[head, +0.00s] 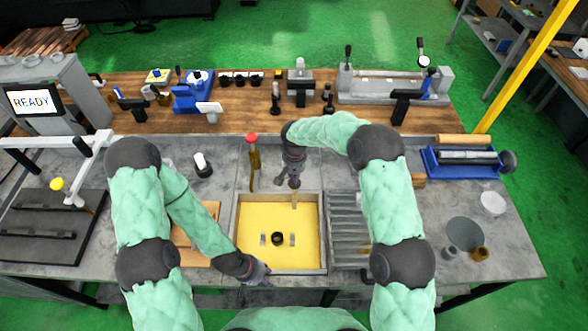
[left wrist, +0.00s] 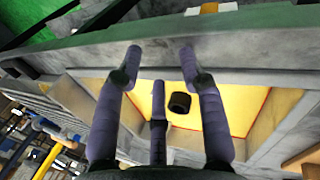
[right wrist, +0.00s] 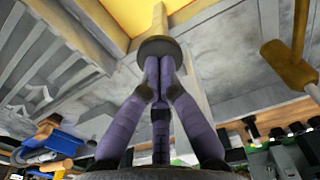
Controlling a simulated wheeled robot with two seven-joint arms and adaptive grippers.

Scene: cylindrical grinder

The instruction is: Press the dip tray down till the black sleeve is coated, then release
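The square grey tray (head: 323,235) has a yellow floor and sits in the bench. The black sleeve (head: 277,239) stands over the yellow area between two small light pieces; it also shows in the left wrist view (left wrist: 180,103). My right gripper (head: 294,184) is at the tray's back edge. Its fingers are closed together in the right wrist view (right wrist: 158,62), tips against a round grey-brown disc (right wrist: 158,46) on a tan stalk (head: 294,201). I cannot tell whether they grip or only touch it. My left gripper (head: 262,275), fingers spread and empty, is at the tray's front edge.
A red-topped brass tool (head: 253,160) stands behind the tray. A ribbed grey rack (head: 347,228) is right of it and a wooden board (head: 198,235) left. The READY screen (head: 32,101) is at far left.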

